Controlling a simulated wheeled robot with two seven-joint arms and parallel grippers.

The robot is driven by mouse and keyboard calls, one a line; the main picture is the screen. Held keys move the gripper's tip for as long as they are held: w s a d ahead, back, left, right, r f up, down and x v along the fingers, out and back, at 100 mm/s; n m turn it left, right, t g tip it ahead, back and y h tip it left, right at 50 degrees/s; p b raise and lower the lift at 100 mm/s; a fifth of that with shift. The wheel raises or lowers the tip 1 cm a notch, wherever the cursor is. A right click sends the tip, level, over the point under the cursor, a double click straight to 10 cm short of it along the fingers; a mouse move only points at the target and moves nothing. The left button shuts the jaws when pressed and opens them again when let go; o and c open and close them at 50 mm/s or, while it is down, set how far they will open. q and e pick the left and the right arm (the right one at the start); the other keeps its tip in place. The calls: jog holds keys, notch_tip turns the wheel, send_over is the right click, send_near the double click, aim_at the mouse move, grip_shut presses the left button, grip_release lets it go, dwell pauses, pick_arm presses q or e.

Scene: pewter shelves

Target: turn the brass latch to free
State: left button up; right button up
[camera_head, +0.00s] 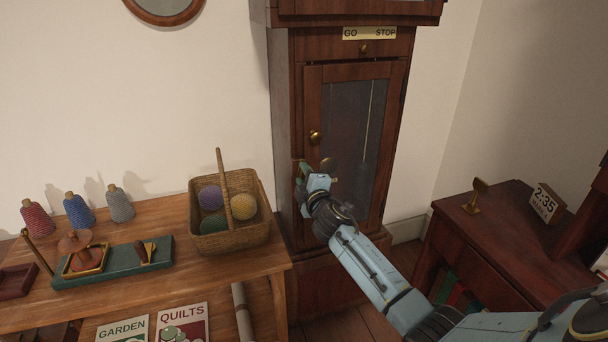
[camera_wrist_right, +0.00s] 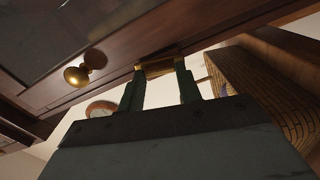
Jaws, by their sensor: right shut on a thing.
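The tall dark wooden clock case (camera_head: 284,130) has a glazed door (camera_head: 350,120) with a round brass knob (camera_head: 315,137), which also shows in the right wrist view (camera_wrist_right: 77,75). My right gripper (camera_head: 301,172) is at the left edge of the door, below the knob. In the right wrist view its two green fingers (camera_wrist_right: 158,72) are shut on a brass latch (camera_wrist_right: 155,64) at the edge of the wood. In the head view the gripper hides the latch, so its angle cannot be told there. My left gripper is not in view.
A "GO STOP" plate (camera_head: 369,33) with a small brass knob (camera_head: 364,49) is above the door. A wicker basket (camera_head: 232,240) of yarn balls stands on the wooden table (camera_head: 190,275) left of the case. A dark cabinet (camera_head: 480,240) stands at right.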

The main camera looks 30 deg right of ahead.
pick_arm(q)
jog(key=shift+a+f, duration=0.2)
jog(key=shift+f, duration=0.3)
pick_arm(e)
jog(key=shift+n, duration=1.2)
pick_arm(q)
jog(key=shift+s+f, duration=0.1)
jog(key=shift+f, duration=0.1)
pick_arm(e)
jog(key=o, duration=1)
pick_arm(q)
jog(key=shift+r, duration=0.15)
pick_arm(e)
jog(key=shift+s, duration=0.1)
jog(key=shift+s+a+p, duration=0.1)
jog(key=shift+s+p, duration=0.2)
jog(key=shift+p, duration=0.1)
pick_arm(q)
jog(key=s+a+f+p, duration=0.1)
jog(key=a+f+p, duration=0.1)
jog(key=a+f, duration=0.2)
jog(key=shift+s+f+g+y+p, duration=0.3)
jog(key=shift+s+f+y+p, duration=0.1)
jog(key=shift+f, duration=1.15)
pick_arm(e)
jog(key=shift+v, duration=6.25)
